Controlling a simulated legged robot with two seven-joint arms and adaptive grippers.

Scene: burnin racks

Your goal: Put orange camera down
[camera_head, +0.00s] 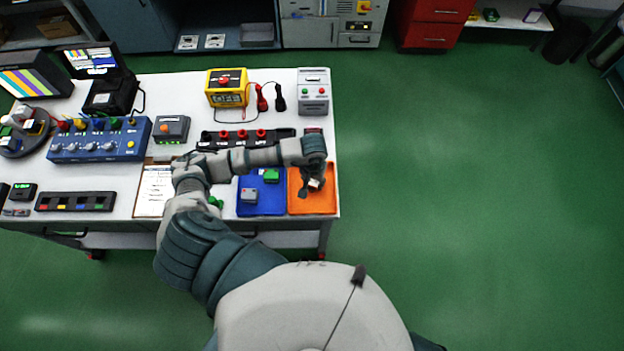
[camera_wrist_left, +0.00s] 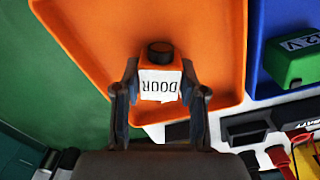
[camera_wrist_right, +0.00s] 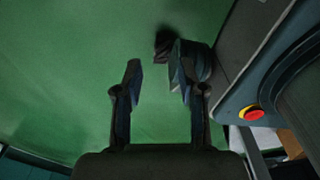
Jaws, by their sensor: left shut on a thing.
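The orange camera (camera_wrist_left: 160,68), with a black round lens and a white label reading DOOR, is between the fingers of my left gripper (camera_wrist_left: 160,82), which is shut on it. In the left wrist view it is over the orange tray (camera_wrist_left: 95,25); any gap beneath it is hard to judge. In the head view my left gripper (camera_head: 314,184) is above the orange tray (camera_head: 318,208) at the table's right end and mostly hides the camera. My right gripper (camera_wrist_right: 155,72) is open and empty over green floor in the right wrist view.
A blue tray (camera_head: 262,207) with a green block (camera_head: 271,175) and a grey block (camera_head: 249,195) adjoins the orange tray on the left. A black strip with red knobs (camera_head: 262,134) and a yellow meter (camera_head: 226,88) stand behind. Floor right of the table is clear.

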